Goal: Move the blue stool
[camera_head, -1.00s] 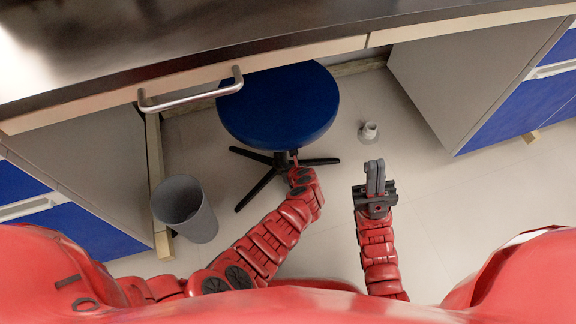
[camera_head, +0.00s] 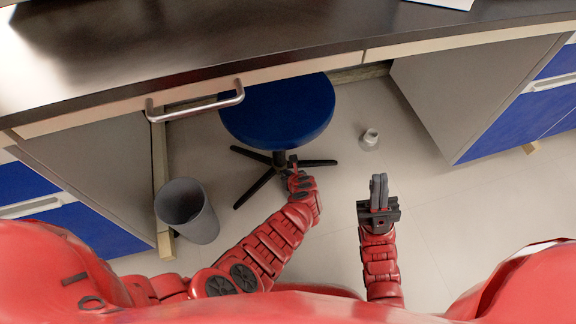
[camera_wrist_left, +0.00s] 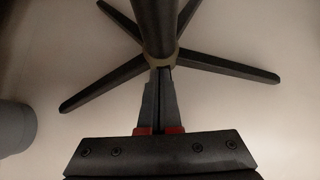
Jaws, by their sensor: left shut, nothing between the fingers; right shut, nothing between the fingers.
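The blue stool (camera_head: 278,112) has a round blue seat and a black base with several legs, and stands partly under the bench. The bench top hides the back of its seat. My left gripper (camera_head: 292,162) is low in front of the stool, below the seat and close to its post. In the left wrist view the shut fingers (camera_wrist_left: 160,92) reach to the foot of the dark post (camera_wrist_left: 155,25), where the legs (camera_wrist_left: 230,68) meet. I cannot tell whether they touch it. My right gripper (camera_head: 379,188) is shut and empty, over open floor to the right of the stool.
A grey bin (camera_head: 187,210) stands left of my left arm, and its side shows in the left wrist view (camera_wrist_left: 15,128). A dark bench top (camera_head: 200,45) with a metal handle (camera_head: 195,103) overhangs the stool. A small pale object (camera_head: 370,138) lies right of the stool. Cabinets flank both sides.

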